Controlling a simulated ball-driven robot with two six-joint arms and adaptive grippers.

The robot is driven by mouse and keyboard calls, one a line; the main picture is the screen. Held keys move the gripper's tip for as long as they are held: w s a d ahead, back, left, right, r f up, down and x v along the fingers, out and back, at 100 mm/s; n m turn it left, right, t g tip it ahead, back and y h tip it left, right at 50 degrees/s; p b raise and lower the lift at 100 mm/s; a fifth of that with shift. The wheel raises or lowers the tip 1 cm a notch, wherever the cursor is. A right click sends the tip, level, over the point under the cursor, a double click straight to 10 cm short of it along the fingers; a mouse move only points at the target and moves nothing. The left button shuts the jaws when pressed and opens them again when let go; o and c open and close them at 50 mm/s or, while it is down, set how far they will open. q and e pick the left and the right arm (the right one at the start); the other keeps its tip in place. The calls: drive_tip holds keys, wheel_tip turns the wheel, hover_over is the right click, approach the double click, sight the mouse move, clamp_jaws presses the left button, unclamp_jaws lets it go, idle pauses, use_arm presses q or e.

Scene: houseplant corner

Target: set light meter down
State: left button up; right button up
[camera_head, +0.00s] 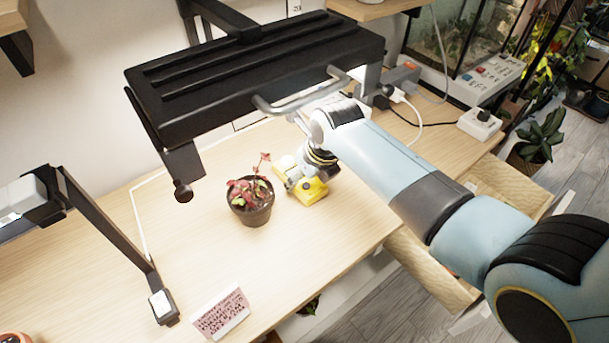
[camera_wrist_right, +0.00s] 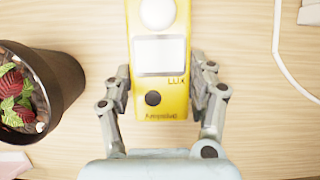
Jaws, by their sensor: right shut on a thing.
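The light meter is yellow with a white dome, a display and a black button. In the right wrist view the light meter (camera_wrist_right: 174,104) lies between the fingers of my right gripper (camera_wrist_right: 160,85), which is shut on it. In the head view the light meter (camera_head: 308,192) is at the wooden table, just right of the potted plant. My right gripper (camera_head: 296,176) covers part of it there. I cannot tell whether its underside touches the table. My left gripper is not in view.
The potted plant (camera_head: 250,204) with red leaves stands close left of the meter; its dark pot (camera_wrist_right: 55,75) shows at the wrist view's left. A black lamp (camera_head: 260,75) overhangs the table. A pink card (camera_head: 221,312) stands at the front. Bare wood (camera_head: 320,240) lies in front of the meter.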

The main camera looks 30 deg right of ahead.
sight(305, 180)
drive_tip(key=o, duration=1.3)
drive_tip(key=shift+c, duration=0.2)
drive_tip(key=shift+s+r, duration=0.1)
drive_tip(key=shift+r, duration=0.25)
drive_tip(key=v, duration=0.1)
drive_tip(key=p+v, duration=0.1)
drive_tip(key=shift+s+d+r, duration=0.1)
drive_tip(key=shift+s+r, duration=0.2)
drive_tip(key=shift+s, duration=0.1)
drive_tip(key=s, duration=0.3)
drive_tip(key=s+d, duration=0.1)
drive_tip(key=s, duration=0.7)
drive_tip(key=shift+s+d+f, duration=0.1)
drive_tip(key=shift+d, duration=0.2)
